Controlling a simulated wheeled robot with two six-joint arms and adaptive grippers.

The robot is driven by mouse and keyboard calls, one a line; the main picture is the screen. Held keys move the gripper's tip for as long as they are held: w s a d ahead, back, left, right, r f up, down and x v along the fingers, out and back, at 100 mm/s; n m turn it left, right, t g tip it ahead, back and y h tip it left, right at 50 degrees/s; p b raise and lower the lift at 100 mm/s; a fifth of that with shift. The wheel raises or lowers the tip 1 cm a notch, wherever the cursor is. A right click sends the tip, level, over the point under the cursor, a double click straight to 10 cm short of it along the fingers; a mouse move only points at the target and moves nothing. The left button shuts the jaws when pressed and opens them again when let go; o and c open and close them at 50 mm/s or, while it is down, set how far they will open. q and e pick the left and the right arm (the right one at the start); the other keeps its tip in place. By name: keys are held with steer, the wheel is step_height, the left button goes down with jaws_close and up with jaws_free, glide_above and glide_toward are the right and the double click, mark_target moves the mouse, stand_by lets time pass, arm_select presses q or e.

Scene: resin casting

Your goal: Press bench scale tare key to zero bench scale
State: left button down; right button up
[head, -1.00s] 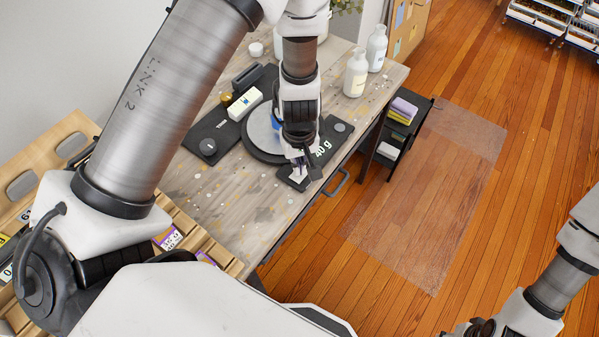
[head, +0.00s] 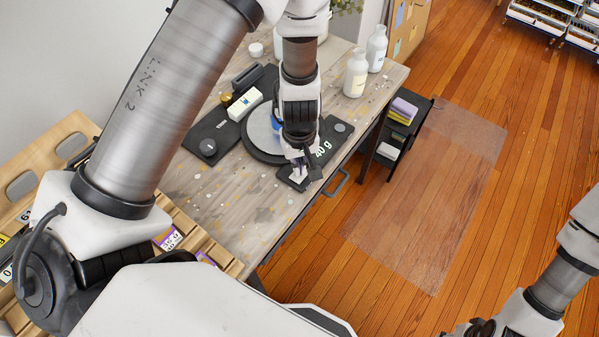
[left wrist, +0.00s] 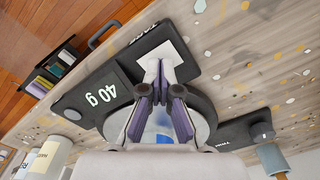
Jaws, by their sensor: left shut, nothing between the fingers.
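The bench scale has a round grey pan (head: 260,132) and a dark display panel reading 40 g (left wrist: 103,93). A black pad labelled TARE with a pale square key (left wrist: 177,52) sits beside the display; it also shows at the bench's front edge in the head view (head: 286,180). My left gripper (left wrist: 158,66) is shut and empty, pointing down. Its fingertips overlap the near edge of the pale key; I cannot tell whether they touch it. The gripper partly hides the pan and a blue item on it.
White bottles (head: 355,73) stand at the back right. A dark shelf cart (head: 398,135) is beside the bench. The bench's left front is clear.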

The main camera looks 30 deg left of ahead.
arm_select(q)
steer(key=shift+f+b, duration=0.75)
steer(key=shift+f, duration=0.05)
steer(key=shift+r, duration=0.1)
step_height(320, 180, up, 5)
steer(key=p, duration=0.5)
steer(key=shift+r, duration=0.1)
steer(key=shift+f, duration=0.2)
